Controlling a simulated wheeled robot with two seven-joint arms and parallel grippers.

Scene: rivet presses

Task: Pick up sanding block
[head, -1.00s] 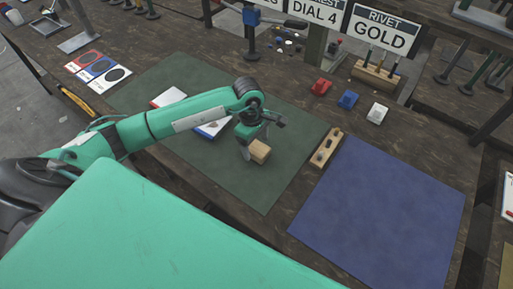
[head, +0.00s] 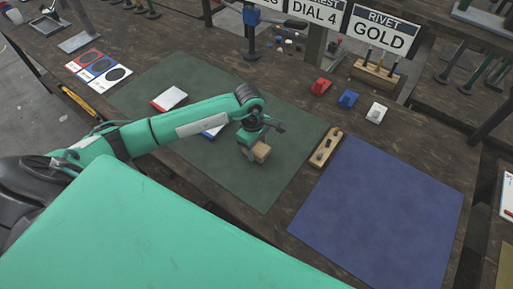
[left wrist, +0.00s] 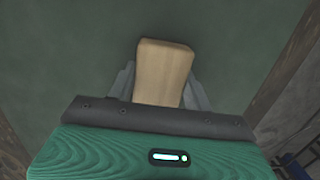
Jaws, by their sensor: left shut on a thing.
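The sanding block (head: 262,152) is a small tan wooden block over the dark green mat (head: 265,188) in the head view. My left gripper (head: 254,153) is shut on it, with the block's end sticking out to the right of the fingers. In the left wrist view the block (left wrist: 164,72) stands between the two grey fingers of the left gripper (left wrist: 163,88), one on each side. Whether the block touches the mat or is slightly lifted I cannot tell. My right gripper does not show.
A blue mat (head: 380,215) lies to the right, with a wooden strip with dark slots (head: 325,147) beside it. Red (head: 320,87), blue (head: 348,99) and white (head: 376,112) pieces stand behind. A red-and-white item (head: 169,99) lies behind my left arm. The green mat's front is clear.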

